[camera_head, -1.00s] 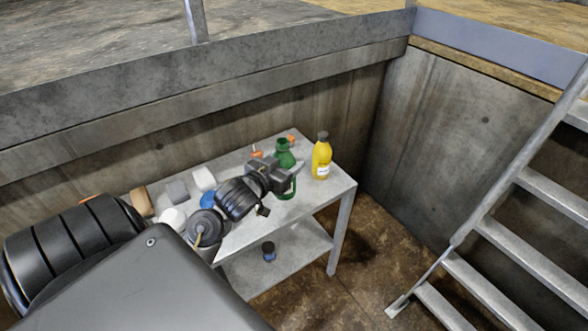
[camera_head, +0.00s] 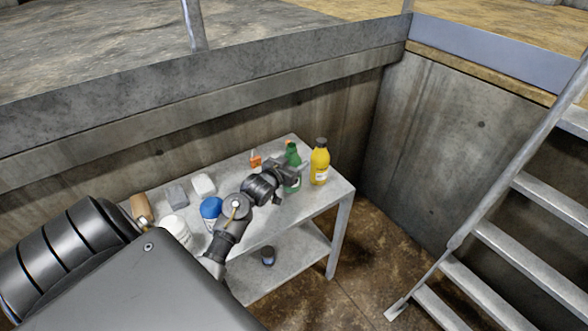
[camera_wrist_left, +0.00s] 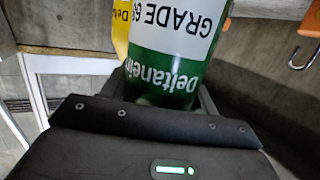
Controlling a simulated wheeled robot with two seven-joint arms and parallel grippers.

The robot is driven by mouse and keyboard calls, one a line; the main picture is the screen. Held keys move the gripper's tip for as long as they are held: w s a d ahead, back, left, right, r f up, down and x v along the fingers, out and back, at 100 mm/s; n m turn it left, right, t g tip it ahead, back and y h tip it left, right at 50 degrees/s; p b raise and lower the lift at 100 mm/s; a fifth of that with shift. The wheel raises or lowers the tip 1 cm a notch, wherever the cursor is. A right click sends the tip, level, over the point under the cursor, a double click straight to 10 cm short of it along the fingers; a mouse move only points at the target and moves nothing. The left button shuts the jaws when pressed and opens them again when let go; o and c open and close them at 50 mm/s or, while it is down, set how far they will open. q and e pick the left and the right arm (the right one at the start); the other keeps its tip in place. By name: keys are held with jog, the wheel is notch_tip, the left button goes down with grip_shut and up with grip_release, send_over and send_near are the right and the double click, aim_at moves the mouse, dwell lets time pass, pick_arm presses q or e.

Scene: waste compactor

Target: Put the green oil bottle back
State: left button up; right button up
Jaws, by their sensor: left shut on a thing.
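The green oil bottle (camera_head: 294,156) shows in the head view at the right part of the grey metal table (camera_head: 254,238), just left of a yellow bottle (camera_head: 319,163). My left gripper (camera_head: 288,175) is shut on it and hides part of its body. The bottle looks about upright. I cannot tell if its base touches the table top. In the left wrist view the green bottle (camera_wrist_left: 165,65) fills the space between the fingers, its white label lettering upside down. The yellow bottle (camera_wrist_left: 119,30) is close behind it there. My right gripper is not in view.
On the table's left part are a white tub (camera_head: 174,227), a blue-lidded container (camera_head: 210,208), grey and white blocks and a brown item. A small orange item (camera_head: 255,160) is near the wall. A dark-capped container (camera_head: 267,255) is on the lower shelf. Metal stairs (camera_head: 500,220) rise at right.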

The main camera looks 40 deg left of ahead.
pick_arm(q)
jog(key=shift+w+f, duration=0.1)
notch_tip(320, 180, down, 2)
jog(key=shift+f+p, duration=0.1)
jog(key=shift+p, duration=0.4)
jog(key=shift+w+a+f, duration=0.1)
jog(key=shift+f, duration=0.35)
jog(key=shift+f, duration=0.2)
jog(key=o, duration=1.2)
jog(key=shift+r, duration=0.1)
